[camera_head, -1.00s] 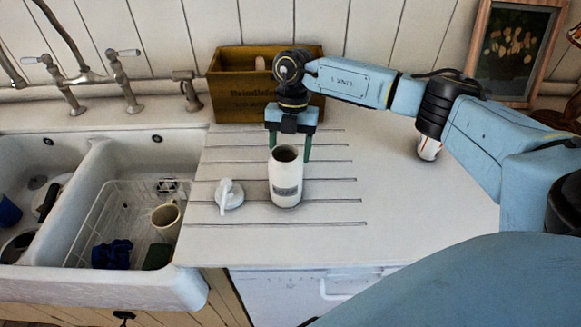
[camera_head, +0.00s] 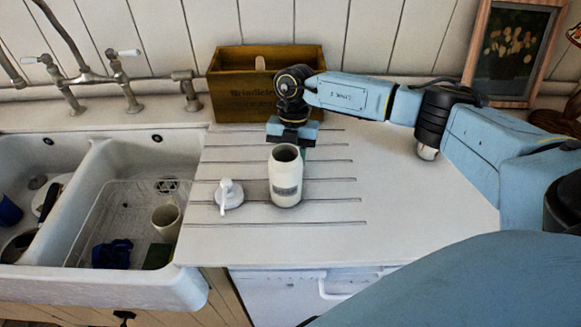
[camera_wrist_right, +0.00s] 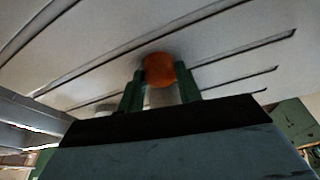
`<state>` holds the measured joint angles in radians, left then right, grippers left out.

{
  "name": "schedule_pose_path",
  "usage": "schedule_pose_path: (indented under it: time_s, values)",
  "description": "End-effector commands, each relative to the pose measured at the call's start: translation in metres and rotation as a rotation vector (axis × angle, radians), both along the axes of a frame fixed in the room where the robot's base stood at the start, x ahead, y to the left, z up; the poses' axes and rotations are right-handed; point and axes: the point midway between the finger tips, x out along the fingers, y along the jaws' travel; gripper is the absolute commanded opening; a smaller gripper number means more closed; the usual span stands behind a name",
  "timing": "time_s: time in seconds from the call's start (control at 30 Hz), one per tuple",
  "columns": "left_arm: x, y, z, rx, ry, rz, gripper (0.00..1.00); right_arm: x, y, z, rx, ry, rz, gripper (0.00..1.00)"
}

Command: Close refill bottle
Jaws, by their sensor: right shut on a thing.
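A white refill bottle (camera_head: 285,180) with a grey label stands upright on the grooved counter, its round dark mouth uncovered. My right gripper (camera_head: 292,148) is low just behind the bottle, its fingers mostly hidden by it. The head view does not show this thing. A pale shape lies below it between the fingers; I cannot tell what it is. My left gripper is not in view.
A white pump top (camera_head: 229,195) lies left of the bottle. A wooden box (camera_head: 240,92) stands behind my gripper against the wall. A double sink (camera_head: 110,285) with a wire rack and a mug (camera_head: 166,220) is at left. The counter right of the bottle is clear.

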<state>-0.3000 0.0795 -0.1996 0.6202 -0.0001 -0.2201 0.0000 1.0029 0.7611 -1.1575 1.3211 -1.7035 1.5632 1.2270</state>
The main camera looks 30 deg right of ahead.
Motion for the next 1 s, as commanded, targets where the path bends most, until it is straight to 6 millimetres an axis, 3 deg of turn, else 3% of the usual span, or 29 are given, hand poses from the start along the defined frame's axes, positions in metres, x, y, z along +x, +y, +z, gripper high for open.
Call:
schedule_pose_path:
  time_s: [0.3,0.47,0.67,1.0]
  values:
    - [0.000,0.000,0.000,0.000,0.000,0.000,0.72,0.000,0.000,0.002,0.000,0.000,0.000,0.14]
    - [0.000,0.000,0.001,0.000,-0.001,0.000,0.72,0.001,0.000,0.013,0.000,-0.002,0.001,0.14]
    - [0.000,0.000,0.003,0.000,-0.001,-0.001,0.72,0.001,0.000,0.048,0.001,-0.005,0.000,0.14]
    - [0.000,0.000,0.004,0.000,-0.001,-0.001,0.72,0.001,0.000,0.136,0.000,-0.004,0.000,0.14]
